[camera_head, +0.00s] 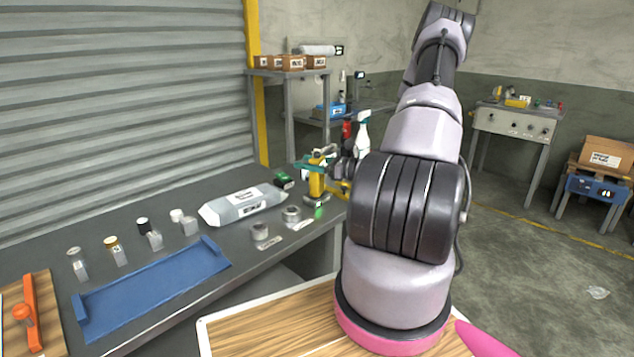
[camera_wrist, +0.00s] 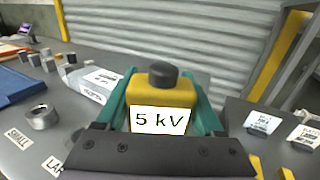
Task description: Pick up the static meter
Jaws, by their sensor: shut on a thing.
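The static meter (camera_wrist: 161,92) is a yellow block with a dark round cap and a white "5 kV" label, seen close in the wrist view. My gripper (camera_wrist: 165,100) has its teal fingers on either side of it and is shut on it. In the head view the yellow meter (camera_head: 317,184) is upright near the right end of the dark bench, partly hidden by my gripper (camera_head: 318,164). I cannot tell whether its base touches the bench.
A green item (camera_head: 284,180) lies behind the meter. A white spray bottle (camera_head: 362,136) stands close by.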

